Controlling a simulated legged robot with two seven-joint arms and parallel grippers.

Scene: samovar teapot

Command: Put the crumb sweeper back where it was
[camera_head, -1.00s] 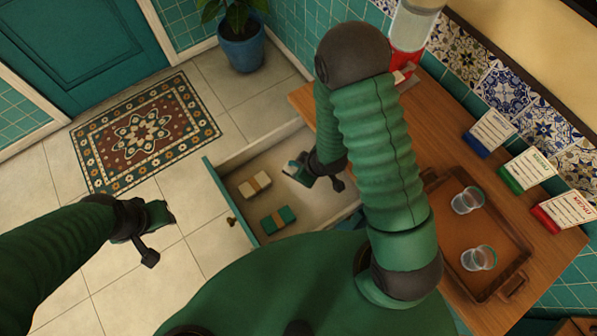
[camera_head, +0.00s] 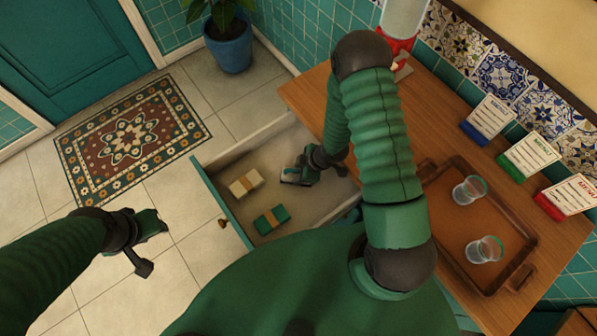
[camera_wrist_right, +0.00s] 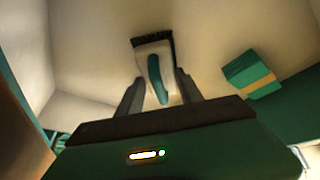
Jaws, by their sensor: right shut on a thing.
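The crumb sweeper (camera_wrist_right: 155,70), white with a teal grip and dark bristles, is between the fingers of my right gripper (camera_wrist_right: 158,95) in the right wrist view. In the head view the crumb sweeper (camera_head: 291,176) shows as a small pale piece at the tip of my right gripper (camera_head: 300,176), inside the open drawer (camera_head: 222,205). Whether it touches the drawer floor I cannot tell. My left gripper (camera_head: 150,228) hangs over the tiled floor, apart from the drawer; its jaw opening is too small to judge.
In the drawer lie a cream banded bundle (camera_head: 245,183) and a teal banded bundle (camera_head: 271,219), left of the sweeper. A plant pot (camera_head: 229,50) stands on the floor.

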